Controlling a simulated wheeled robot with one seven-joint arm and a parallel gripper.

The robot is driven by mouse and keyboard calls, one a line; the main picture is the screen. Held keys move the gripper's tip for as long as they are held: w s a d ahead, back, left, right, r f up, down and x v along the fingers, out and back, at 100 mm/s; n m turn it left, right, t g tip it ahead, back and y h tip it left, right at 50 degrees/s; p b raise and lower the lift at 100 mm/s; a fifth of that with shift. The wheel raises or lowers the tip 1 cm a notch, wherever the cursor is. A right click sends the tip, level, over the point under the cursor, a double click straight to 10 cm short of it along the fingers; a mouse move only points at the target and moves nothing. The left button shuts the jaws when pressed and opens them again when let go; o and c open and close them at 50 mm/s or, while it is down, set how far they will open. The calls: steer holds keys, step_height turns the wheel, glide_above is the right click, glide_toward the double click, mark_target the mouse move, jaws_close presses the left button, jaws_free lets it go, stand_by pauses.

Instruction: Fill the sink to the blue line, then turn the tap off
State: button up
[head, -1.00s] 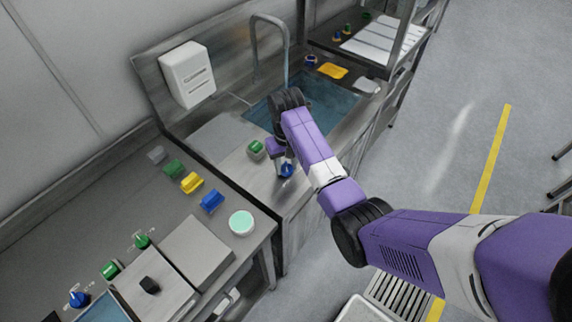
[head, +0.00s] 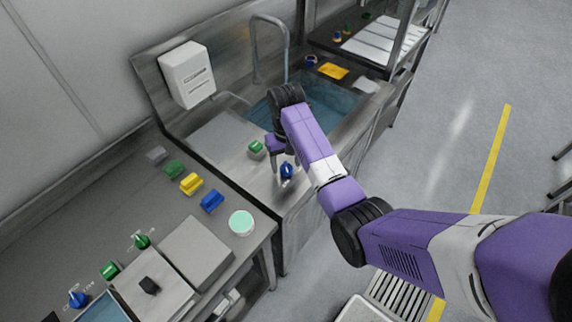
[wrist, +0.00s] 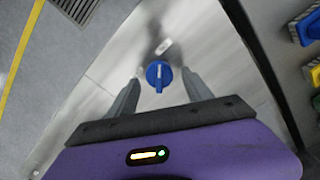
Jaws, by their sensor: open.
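The sink (head: 335,103) in the head view holds bluish water; my arm hides part of it. I cannot make out the blue line. A tall curved tap spout (head: 270,20) stands behind it; I cannot tell whether water runs from it. A blue knob (head: 287,171) and a green knob (head: 256,147) sit on the steel counter left of the sink. My gripper (head: 281,168) is open at the blue knob. In the wrist view the blue knob (wrist: 159,74) lies between the fingertips of my gripper (wrist: 160,80), with gaps on both sides. Its pointer runs roughly up and down there.
A side counter (head: 165,215) on the left carries several coloured knobs, blocks and a round mint-topped item (head: 241,222). A white dispenser (head: 187,75) hangs on the backsplash. A yellow cloth-like item (head: 333,71) lies beyond the sink. The floor (head: 470,80) at right is clear.

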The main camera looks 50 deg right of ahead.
step_height(320, 180, up, 7)
steer(key=shift+f+b, duration=0.2)
steer(key=shift+b, duration=0.2)
stand_by(0.4)
steer(key=shift+w+d, duration=0.1)
steer(key=shift+w, duration=0.1)
steer(key=w+d+r+t+h, duration=0.1)
steer(key=w+d+r+t, duration=0.1)
steer(key=w+t, duration=0.15)
steer(key=w+d+r+t+h, duration=0.2)
steer(key=w, duration=0.3)
steer(key=n+t+h+b, duration=0.1)
steer(key=n+t+b, duration=0.1)
steer(key=t, duration=0.6)
glide_above(285, 166)
steer(key=w+a, duration=0.3)
steer(key=a, duration=0.2)
steer(key=f, duration=0.1)
steer(key=s+a+r+n+t+b, duration=0.1)
steer(key=s+a+r+t+b, duration=0.15)
steer(key=s+a, duration=0.95)
steer(key=s+a+n+y+b, duration=0.1)
steer(key=s+a+y, duration=0.1)
steer(key=s, duration=1)
steer(key=s+a+n+g+y, duration=0.1)
steer(key=s+a+y, duration=0.1)
steer(key=s, duration=0.9)
steer(key=shift+s+a+n+b, duration=0.4)
steer(key=shift+a, duration=0.45)
